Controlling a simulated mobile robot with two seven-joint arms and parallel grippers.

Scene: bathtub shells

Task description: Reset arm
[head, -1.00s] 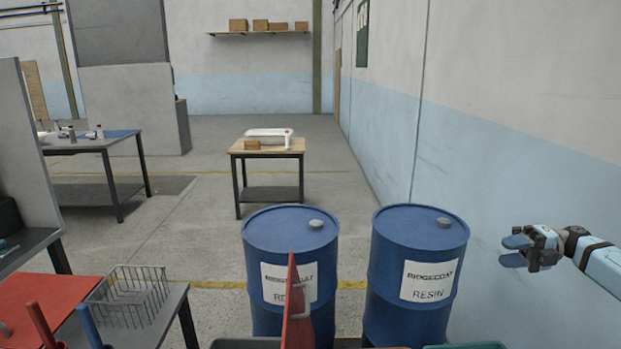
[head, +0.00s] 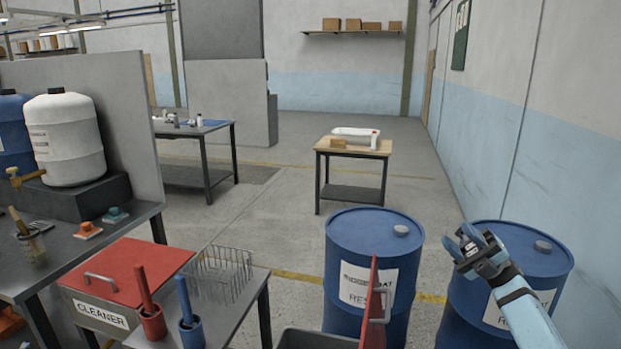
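My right gripper (head: 461,239) is raised at the right of the head view, in front of the right blue drum (head: 545,262) as seen from here. My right forearm comes up from the bottom right edge. My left gripper and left arm are not in the view.
A left blue drum (head: 372,237) stands behind a red upright panel (head: 374,300). At left are a red-lidded cleaner box (head: 123,272), a wire basket (head: 222,268) and a bench with a white container (head: 65,140). A wooden-topped table (head: 353,150) stands farther back on open floor.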

